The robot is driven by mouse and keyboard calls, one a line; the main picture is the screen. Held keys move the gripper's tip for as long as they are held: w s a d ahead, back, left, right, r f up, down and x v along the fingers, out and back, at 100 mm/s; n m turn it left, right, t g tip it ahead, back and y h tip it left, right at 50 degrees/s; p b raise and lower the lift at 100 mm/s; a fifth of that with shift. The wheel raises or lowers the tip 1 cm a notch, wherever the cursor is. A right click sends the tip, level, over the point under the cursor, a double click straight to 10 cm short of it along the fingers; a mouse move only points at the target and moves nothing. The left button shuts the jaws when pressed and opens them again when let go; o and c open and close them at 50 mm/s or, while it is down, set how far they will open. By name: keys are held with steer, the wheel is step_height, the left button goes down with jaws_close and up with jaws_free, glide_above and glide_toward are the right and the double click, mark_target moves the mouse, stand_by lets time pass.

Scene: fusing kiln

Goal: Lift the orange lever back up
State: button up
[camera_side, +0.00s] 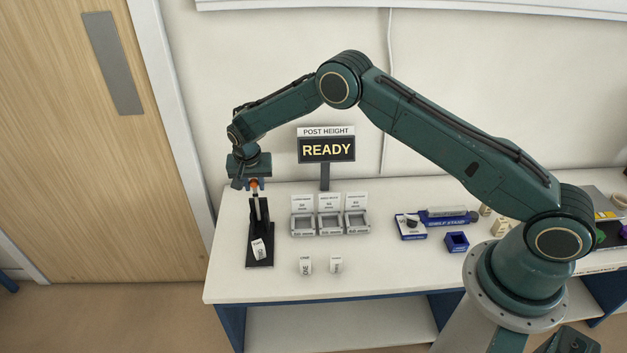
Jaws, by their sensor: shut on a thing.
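The orange lever (254,182) shows as a small orange spot at the top of a black upright stand (260,225) on the left end of the table. My gripper (252,184) points down over the stand and is shut on the orange lever. The jaws hide most of the lever, so its exact angle cannot be told. A small white printed piece (258,249) sits tilted low on the stand.
A "POST HEIGHT READY" sign (326,150) stands behind. Several grey trays (330,226) with labels stand right of the stand. Two white pieces (305,265) lie in front. A blue box (455,242) stands farther right. The table's (400,280) front middle is clear.

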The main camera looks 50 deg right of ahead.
steer(key=shift+w+d, duration=0.35)
steer(key=shift+d, duration=0.05)
stand_by(0.6)
steer(key=o, duration=0.7)
steer(key=shift+o, duration=0.2)
steer(key=shift+r, duration=0.15)
steer(key=shift+r, duration=2.85)
steer(key=shift+r, duration=0.1)
